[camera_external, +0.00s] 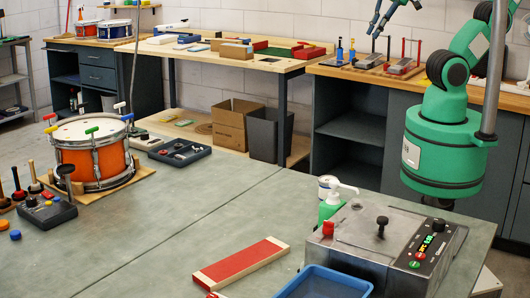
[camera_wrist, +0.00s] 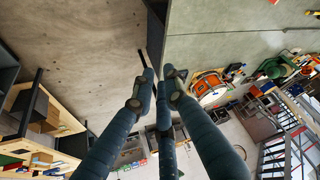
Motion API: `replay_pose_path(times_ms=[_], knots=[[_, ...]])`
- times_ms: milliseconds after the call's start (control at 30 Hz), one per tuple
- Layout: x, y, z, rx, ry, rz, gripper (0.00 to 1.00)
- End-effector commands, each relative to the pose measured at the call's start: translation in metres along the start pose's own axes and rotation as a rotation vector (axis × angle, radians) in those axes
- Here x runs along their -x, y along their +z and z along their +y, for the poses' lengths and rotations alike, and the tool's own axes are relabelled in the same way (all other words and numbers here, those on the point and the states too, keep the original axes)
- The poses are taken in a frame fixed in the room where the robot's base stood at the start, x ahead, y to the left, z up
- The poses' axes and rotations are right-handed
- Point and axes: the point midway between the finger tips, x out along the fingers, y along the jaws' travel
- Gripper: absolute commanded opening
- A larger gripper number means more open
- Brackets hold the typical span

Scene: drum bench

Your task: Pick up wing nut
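I cannot make out a wing nut in either view; small parts on the bench are too small to tell apart. A dark tray (camera_external: 180,152) with small metallic parts lies on the green bench behind the orange drum (camera_external: 92,155). My gripper (camera_external: 380,22) is at the top edge of the external view, high above the wooden counter and partly cut off. In the wrist view its dark blue fingers (camera_wrist: 160,88) reach forward with their tips apart and nothing between them. The drum (camera_wrist: 208,87) also shows there, far from the fingers.
A metal machine (camera_external: 385,245) with knobs and buttons stands at the bench's front right. Beside it are a blue bin (camera_external: 325,284), a red-topped board (camera_external: 241,262) and a green pump bottle (camera_external: 332,205). A dark box (camera_external: 52,212) sits left of the clear bench middle.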

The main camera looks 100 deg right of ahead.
Motion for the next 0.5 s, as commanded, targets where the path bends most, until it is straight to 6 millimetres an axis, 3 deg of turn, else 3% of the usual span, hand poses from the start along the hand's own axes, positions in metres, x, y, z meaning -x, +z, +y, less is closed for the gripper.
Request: replay_pose_path(times_ms=[500], knots=[[0.0009, -0.0078, 0.0007, -0.007, 0.001, -0.005, 0.26]])
